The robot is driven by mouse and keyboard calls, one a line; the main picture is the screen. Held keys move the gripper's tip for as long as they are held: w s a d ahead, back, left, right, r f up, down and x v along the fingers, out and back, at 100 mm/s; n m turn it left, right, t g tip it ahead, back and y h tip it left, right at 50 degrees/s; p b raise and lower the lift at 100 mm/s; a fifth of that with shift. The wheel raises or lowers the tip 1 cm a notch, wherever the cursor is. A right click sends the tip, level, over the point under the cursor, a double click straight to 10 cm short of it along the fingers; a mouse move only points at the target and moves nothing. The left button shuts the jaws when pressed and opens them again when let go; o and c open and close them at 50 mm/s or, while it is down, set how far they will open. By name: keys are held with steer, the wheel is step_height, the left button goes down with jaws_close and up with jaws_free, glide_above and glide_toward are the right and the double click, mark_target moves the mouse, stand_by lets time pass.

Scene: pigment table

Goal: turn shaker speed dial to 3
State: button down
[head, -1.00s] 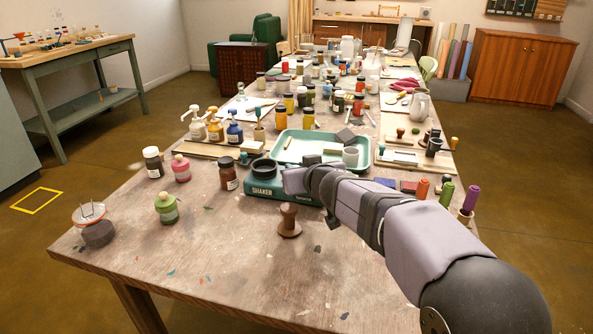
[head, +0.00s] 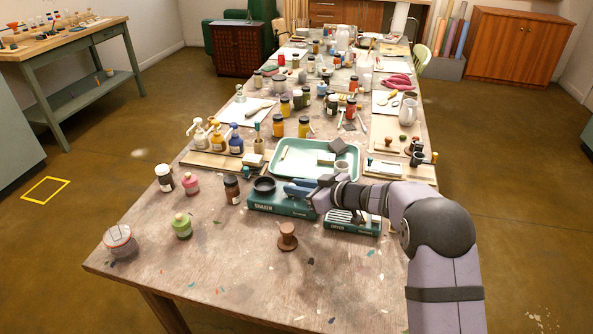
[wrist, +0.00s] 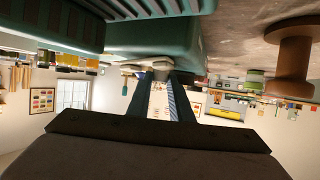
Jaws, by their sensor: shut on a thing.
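The teal shaker (head: 264,207) stands on the wooden table, its name printed on its front, with a dark round cup (head: 264,185) at its left end. My gripper (head: 316,200) is at the shaker's right end. In the wrist view my gripper (wrist: 161,80) has its two dark fingers close on both sides of a small pale knob, the speed dial (wrist: 161,71), beside the teal housing. It is shut on that dial. The dial is hidden in the head view, and its marks and setting cannot be read in either view.
A teal dryer (head: 350,226) stands right of the shaker, close under my arm. A brown wooden stamp (head: 287,237) stands in front. A brown bottle (head: 232,190) is to the left, and a pale green tray (head: 272,165) lies behind. The table's front is mostly clear.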

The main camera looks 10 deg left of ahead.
steer(key=shift+w+r+n+g+y+p, duration=0.15)
steer(key=shift+n+g+y+p, duration=0.25)
steer(key=shift+p, duration=0.75)
steer(key=shift+n+g+p, duration=0.3)
steer(key=shift+p, duration=0.05)
steer(key=shift+d+f, duration=0.1)
steer(key=shift+f, duration=0.1)
steer(key=c, duration=1.6)
jaws_free()
steer(key=shift+v, duration=3.65)
